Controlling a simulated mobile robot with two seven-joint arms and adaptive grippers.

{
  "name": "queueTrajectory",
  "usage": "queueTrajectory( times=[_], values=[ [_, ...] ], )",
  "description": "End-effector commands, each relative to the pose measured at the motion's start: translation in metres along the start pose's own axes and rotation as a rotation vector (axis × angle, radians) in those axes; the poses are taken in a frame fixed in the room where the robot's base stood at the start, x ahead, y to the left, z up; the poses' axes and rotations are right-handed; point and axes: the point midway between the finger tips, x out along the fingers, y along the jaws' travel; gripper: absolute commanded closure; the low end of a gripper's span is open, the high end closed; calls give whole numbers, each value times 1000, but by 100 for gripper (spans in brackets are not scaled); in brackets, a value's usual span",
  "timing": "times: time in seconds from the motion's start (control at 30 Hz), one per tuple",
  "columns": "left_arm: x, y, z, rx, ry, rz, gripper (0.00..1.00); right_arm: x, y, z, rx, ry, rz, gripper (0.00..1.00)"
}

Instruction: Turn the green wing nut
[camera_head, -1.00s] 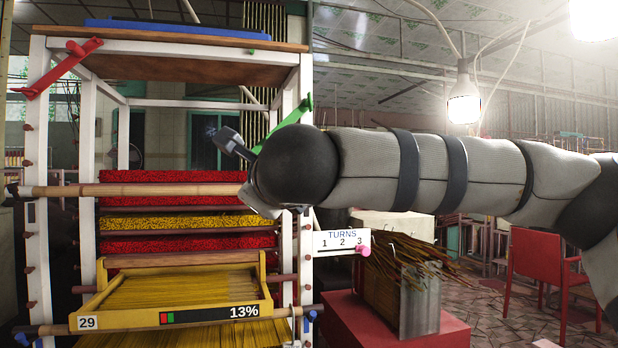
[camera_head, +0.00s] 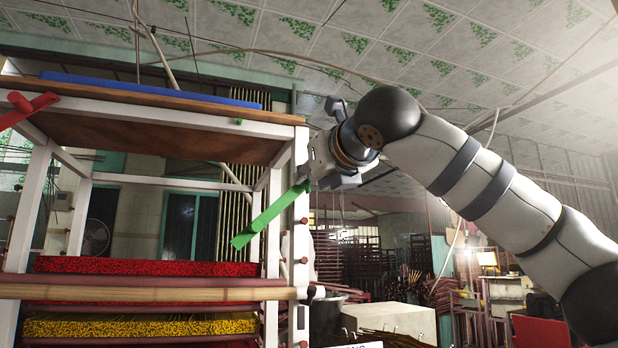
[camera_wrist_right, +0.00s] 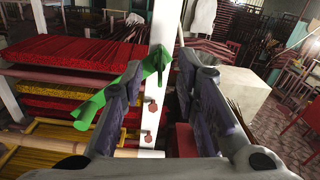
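In the right wrist view, the wing nut (camera_wrist_right: 108,108) lies mostly left of the gripper (camera_wrist_right: 184,66). Its hub end is beside the left fingertip; I cannot tell whether they touch. My left gripper is not in view.
The white rack (camera_head: 299,230) holds red and yellow incense trays, with a wooden bar (camera_head: 150,293) across its front. A red wing nut (camera_head: 27,107) is at its upper left. A pale block (camera_head: 390,318) stands lower right. The space right of the post is fairly open.

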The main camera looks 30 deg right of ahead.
Motion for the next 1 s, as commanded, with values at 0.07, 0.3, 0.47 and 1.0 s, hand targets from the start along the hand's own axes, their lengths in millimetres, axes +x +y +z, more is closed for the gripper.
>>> queueTrajectory(
  times=[0.07, 0.3, 0.47, 1.0],
  values=[
    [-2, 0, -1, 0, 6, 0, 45, 11, 0, 2, 0, -2, 1, 72],
    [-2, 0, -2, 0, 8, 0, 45, 25, 0, 1, -1, -2, 0, 72],
    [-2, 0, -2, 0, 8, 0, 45, 25, 0, 1, -1, -2, 0, 74],
    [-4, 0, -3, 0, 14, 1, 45, 24, -1, 2, 34, -3, 0, 100]
  ],
)
